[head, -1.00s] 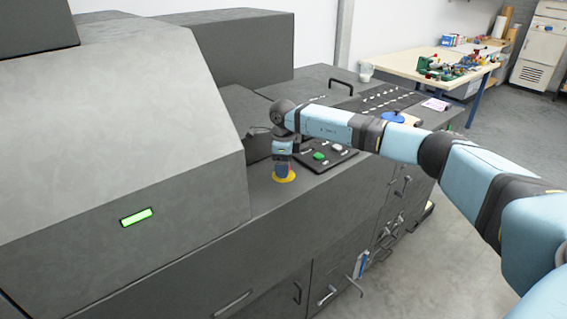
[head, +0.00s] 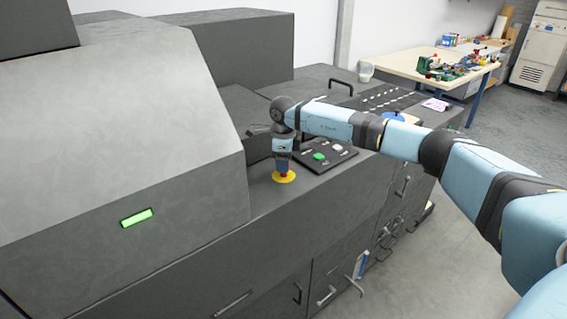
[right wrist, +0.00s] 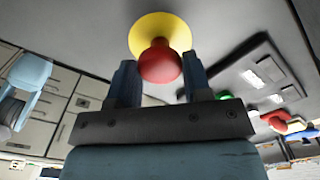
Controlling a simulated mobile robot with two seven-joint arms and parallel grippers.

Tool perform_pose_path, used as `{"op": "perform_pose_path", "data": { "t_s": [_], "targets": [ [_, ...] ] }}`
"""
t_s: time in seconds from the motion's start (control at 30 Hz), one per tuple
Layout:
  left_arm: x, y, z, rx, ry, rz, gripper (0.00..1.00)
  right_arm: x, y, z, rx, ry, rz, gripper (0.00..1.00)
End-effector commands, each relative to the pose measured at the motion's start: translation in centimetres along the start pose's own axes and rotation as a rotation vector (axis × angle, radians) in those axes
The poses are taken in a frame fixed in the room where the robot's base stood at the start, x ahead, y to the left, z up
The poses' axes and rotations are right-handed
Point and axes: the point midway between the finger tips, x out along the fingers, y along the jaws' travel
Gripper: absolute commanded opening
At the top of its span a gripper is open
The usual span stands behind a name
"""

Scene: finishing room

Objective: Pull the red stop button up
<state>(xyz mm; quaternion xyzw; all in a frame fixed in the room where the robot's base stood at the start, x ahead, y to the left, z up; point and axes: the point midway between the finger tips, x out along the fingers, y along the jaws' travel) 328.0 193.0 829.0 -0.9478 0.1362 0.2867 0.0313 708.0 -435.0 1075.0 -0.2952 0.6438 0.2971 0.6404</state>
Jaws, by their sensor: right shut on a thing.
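The red stop button (right wrist: 160,63) has a round red head and stands on a yellow disc (right wrist: 160,22). In the head view a little of the red button (head: 284,172) shows between my gripper and the yellow disc (head: 285,179) on the dark machine top. My right gripper (head: 283,166) points down over the button, with its fingers on either side. In the right wrist view the right gripper (right wrist: 160,70) is shut on the button's head.
A black control panel (head: 338,160) with a green button (head: 320,156) and pale switches lies just right of the stop button. The machine's sloped grey housing (head: 120,130) rises to the left. A workbench (head: 408,66) stands farther back.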

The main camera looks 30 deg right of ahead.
Motion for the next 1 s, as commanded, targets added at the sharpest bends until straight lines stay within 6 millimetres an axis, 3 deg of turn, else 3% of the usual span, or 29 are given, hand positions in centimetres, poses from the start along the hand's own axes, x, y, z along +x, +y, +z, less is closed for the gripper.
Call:
{"op": "perform_pose_path", "data": {
  "t_s": [0.03, 0.13, 0.53, 0.67, 1.0],
  "targets": [
    [0.0, 0.0, 0.0, 0.000, 0.000, 0.000, 0.41, -0.3, -0.1, 0.1, 0.001, -0.004, -0.004, 0.47],
    [0.0, 0.0, 0.0, 0.000, 0.000, 0.000, 0.41, -0.3, -0.1, 0.1, 0.001, -0.004, -0.004, 0.70],
    [0.1, 0.0, 0.1, 0.000, 0.001, 0.001, 0.41, -1.0, -0.1, 0.1, 0.001, -0.005, -0.005, 0.71],
    [0.3, 0.0, 0.3, 0.000, 0.002, 0.001, 0.41, -3.0, -0.2, 0.1, 0.000, -0.007, -0.007, 0.71],
    [0.8, 0.0, 1.2, 0.000, 0.002, 0.001, 0.41, -10.7, -0.1, 0.0, 0.001, -0.007, -0.007, 0.71]
  ]
}}
